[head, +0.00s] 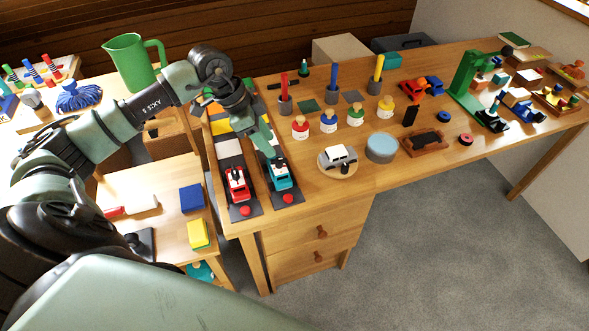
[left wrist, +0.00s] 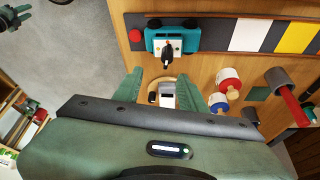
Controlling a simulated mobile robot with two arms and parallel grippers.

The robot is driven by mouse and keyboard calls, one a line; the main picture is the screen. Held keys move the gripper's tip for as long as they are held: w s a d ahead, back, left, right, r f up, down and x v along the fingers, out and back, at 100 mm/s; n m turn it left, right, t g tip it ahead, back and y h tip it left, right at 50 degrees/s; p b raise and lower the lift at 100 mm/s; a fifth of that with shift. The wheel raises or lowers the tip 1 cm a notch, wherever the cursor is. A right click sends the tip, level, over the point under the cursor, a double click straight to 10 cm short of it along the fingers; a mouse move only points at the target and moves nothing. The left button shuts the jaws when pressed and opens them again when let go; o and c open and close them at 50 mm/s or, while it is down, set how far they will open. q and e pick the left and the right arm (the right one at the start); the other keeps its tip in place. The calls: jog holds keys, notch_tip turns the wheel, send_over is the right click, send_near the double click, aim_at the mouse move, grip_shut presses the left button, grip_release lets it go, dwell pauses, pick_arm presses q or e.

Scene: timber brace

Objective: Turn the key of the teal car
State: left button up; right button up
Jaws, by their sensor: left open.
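The teal car (head: 281,177) stands on a dark track strip at the left front of the table, right of a red car (head: 237,184). In the left wrist view the teal car (left wrist: 186,38) is at top centre. Its black key (left wrist: 168,54) stands up from a pale plate on the car. My left gripper (head: 270,153) is over the car's far end in the head view. In the left wrist view its two green fingers (left wrist: 163,72) are spread, with the key just beyond the tips and between their lines. Nothing is held. My right gripper does not show.
A white toy car (head: 340,155) on a round wooden base and a light blue round tin (head: 381,147) stand to the right. Several peg figures (head: 328,122) and pen holders (head: 332,98) stand behind. A red button (head: 288,198) lies at the track's front end.

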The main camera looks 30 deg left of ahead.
aim_at(278, 159)
pick_arm(q)
jog(key=f, duration=0.2)
jog(key=w+f+p, duration=0.1)
jog(key=f, duration=0.1)
jog(key=shift+w+a, duration=0.1)
jog(key=shift+a, duration=0.05)
jog(key=shift+x, duration=1.2)
jog(key=shift+d+f, duration=0.25)
jog(key=shift+w+f, duration=0.15)
jog(key=shift+f, duration=0.2)
grip_shut()
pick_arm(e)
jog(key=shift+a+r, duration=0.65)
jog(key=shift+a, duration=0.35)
